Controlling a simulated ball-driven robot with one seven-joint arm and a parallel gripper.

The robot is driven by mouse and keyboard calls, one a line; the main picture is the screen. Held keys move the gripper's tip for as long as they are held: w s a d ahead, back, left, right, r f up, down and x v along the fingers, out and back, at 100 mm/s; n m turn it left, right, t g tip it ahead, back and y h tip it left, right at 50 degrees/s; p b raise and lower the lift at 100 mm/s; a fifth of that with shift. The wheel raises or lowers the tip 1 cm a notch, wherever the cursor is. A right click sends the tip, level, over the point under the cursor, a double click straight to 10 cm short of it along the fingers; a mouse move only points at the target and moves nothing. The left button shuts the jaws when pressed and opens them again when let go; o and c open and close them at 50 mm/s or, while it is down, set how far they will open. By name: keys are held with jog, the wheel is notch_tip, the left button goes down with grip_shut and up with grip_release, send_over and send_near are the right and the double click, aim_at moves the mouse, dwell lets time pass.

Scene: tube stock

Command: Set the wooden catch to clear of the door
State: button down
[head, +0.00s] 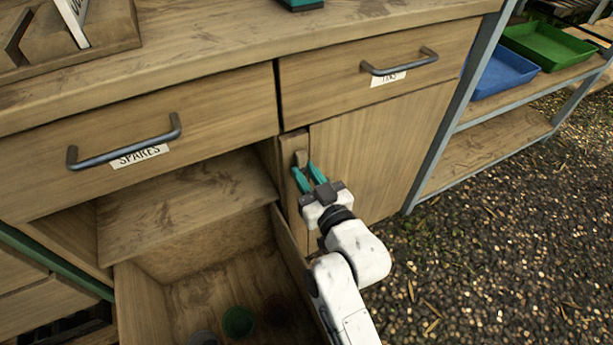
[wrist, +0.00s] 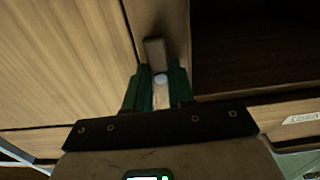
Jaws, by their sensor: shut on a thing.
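The wooden catch (head: 301,158) is a small wooden bar on the narrow post between the closed door (head: 375,145) and the open bay. It also shows in the wrist view (wrist: 153,50), with a pale round pivot below its upper end. There it stands roughly upright along the post, and its visible upper part is beside the door (wrist: 65,60), not across it. My gripper (head: 304,176) has green fingers, one on each side of the catch, and is shut on it. The catch's lower end is partly hidden between the fingers.
A drawer with a "SPARES" label (head: 140,156) and another labelled drawer (head: 388,78) sit above, both shut. An open wooden bin (head: 145,305) with several round cups sticks out left of my arm. A metal shelf rack (head: 445,150) stands right. Gravel floor is clear at lower right.

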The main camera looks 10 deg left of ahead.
jog(key=c, duration=1)
grip_release()
jog(key=shift+o, duration=0.2)
jog(key=v, duration=1.1)
jog(key=shift+w, duration=0.15)
